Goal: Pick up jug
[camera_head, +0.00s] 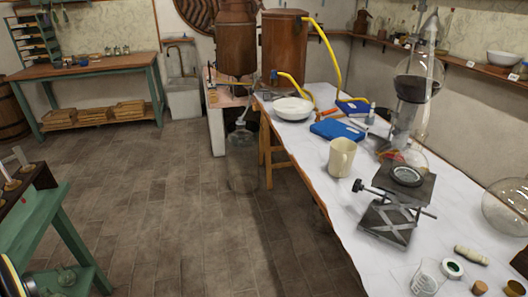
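A cream jug (342,158) stands upright on the white-covered table (300,150), near the table's left edge. Its handle is on the right side. A metal lab jack (392,215) stands close in front of it, to the right. Neither of my grippers shows in the head view.
Blue books (337,129) and a white bowl (293,108) lie behind the jug. Tall glassware (412,90) stands to the right, and a small beaker (428,278) stands at the front. The tiled floor (190,200) left of the table is clear. A green bench (62,225) stands at far left.

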